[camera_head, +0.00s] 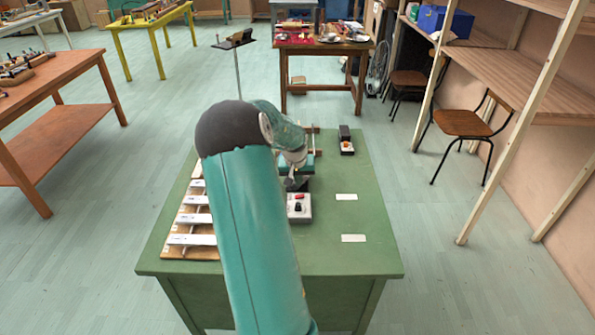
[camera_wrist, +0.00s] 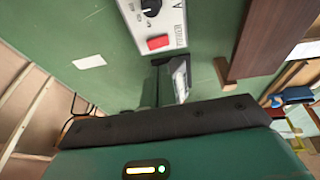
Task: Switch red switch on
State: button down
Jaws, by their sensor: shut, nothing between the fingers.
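The red switch (camera_head: 299,196) is a small red rocker on a light grey box (camera_head: 300,215) standing on the green table. In the wrist view the red switch (camera_wrist: 158,42) sits on the panel beside a black knob (camera_wrist: 150,7). Whether it is on or off I cannot tell. My gripper (camera_head: 297,184) is shut and empty, just behind the box on its far side. In the wrist view its dark fingers (camera_wrist: 168,65) point toward the red switch, with a small gap in the picture. I cannot tell whether they touch it.
White bars on a wooden frame (camera_head: 196,216) lie left of the box, partly hidden by my arm. Two white cards (camera_head: 346,197) (camera_head: 353,238) lie to the right. A dark box with an orange knob (camera_head: 346,147) stands at the back right. The table's right side is mostly clear.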

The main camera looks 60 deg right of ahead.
aim_at(302, 194)
jog(key=shift+s+d+f, duration=0.15)
jog(key=shift+s+f, duration=0.05)
jog(key=shift+f, duration=1)
jog(key=shift+s+d+f, duration=0.15)
jog(key=shift+f, duration=1)
